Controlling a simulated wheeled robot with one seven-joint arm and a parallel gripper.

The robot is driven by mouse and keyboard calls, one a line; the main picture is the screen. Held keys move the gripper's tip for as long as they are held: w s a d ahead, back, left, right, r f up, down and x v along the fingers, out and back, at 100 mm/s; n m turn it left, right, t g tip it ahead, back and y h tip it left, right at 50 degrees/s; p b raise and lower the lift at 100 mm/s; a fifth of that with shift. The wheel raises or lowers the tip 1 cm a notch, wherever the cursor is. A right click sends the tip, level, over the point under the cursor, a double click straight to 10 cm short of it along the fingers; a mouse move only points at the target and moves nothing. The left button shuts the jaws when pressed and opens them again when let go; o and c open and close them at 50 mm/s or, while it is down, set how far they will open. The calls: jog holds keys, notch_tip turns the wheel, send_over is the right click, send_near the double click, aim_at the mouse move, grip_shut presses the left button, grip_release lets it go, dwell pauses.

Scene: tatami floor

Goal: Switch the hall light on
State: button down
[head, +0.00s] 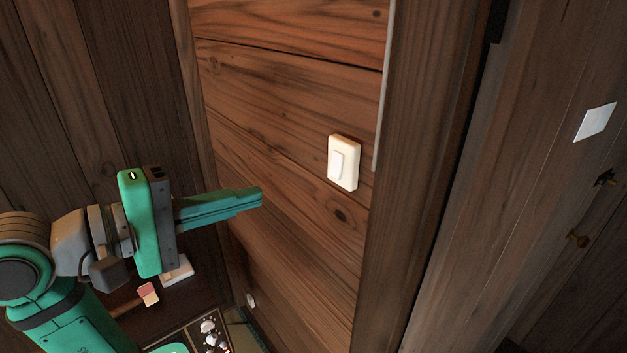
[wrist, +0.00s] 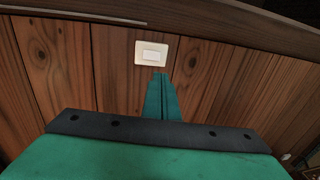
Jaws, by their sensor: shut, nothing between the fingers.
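A cream light switch (head: 344,162) with a pale rocker is fixed on the wood-plank wall. It also shows in the wrist view (wrist: 151,51), just beyond the fingertips. My gripper (head: 260,197) is shut and empty, its green fingers pointing right toward the wall. In the head view the fingertips are left of and lower than the switch, with a gap between. In the wrist view my gripper (wrist: 160,76) has its tips just below the switch plate. Whether the rocker is pressed on one side cannot be told.
A dark door post (head: 415,170) stands right of the switch.

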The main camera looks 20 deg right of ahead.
send_near(333, 177)
jog(key=x, duration=0.5)
jog(key=shift+w+d, duration=0.1)
jog(key=shift+d, duration=0.1)
jog(key=shift+w+d+f, duration=0.15)
jog(key=shift+w+d, duration=0.1)
jog(key=shift+d, duration=0.15)
